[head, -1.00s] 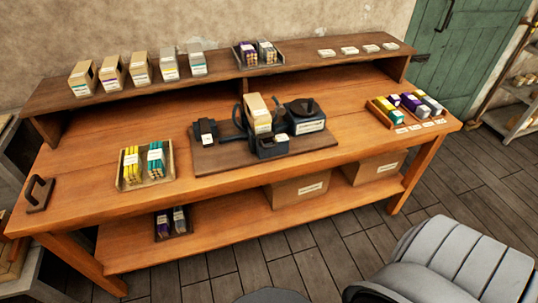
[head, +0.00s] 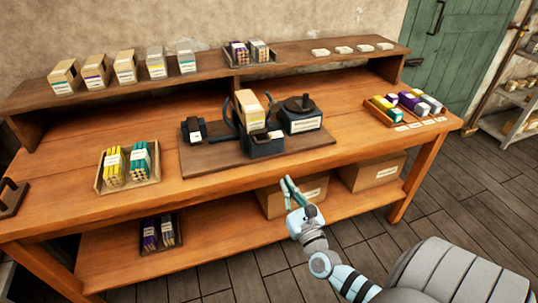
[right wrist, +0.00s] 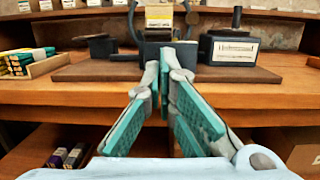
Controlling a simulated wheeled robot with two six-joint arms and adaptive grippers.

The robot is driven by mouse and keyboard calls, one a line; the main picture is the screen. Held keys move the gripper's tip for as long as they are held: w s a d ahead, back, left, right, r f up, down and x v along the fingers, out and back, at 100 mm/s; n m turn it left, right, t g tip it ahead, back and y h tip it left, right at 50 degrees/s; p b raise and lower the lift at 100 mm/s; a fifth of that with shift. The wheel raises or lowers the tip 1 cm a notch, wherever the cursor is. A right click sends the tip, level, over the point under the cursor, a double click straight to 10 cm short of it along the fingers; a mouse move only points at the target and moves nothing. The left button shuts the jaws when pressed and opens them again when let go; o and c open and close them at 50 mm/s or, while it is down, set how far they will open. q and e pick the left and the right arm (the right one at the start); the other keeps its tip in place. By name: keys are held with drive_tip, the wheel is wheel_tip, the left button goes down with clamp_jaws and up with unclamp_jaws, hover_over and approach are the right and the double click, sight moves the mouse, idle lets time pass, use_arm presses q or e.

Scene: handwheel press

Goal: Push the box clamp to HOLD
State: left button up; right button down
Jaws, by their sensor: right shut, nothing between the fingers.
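A dark press assembly stands on a brown board (head: 215,165) on the workbench. At its middle a tan box (head: 249,108) stands upright between dark curved arms, behind a dark block-like tray (head: 267,146). To the right is a round dark unit with a knob on top and a white label (head: 301,115). To the left is a small dark block with a label (head: 194,130). I cannot tell which part is the box clamp, and its label is not readable. My right gripper (head: 287,183) is shut and empty, in front of the bench edge. In the right wrist view its fingertips (right wrist: 172,58) point toward the tray. My left gripper is not in view.
An open tray of yellow and teal bundles (head: 128,167) stands left of the board, and a tray of coloured items (head: 405,106) at the far right. Several boxes line the upper shelf (head: 205,78). Cardboard boxes (head: 372,170) sit on the lower shelf. Bare benchtop lies between board and right tray.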

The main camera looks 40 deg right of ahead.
approach(261, 136)
drive_tip(key=x, duration=0.1)
drive_tip(key=b+x, duration=0.1)
drive_tip(key=x, duration=0.1)
drive_tip(key=shift+r, duration=0.25)
drive_tip(key=shift+s, duration=0.1)
drive_tip(key=shift+w+d+f+b, duration=0.15)
drive_tip(key=shift+w+d+b, duration=0.05)
drive_tip(key=shift+w+b, duration=0.65)
drive_tip(key=shift+w+d+b, duration=0.1)
drive_tip(key=shift+w+b, duration=0.15)
drive_tip(key=shift+b, duration=0.1)
drive_tip(key=shift+r, duration=0.2)
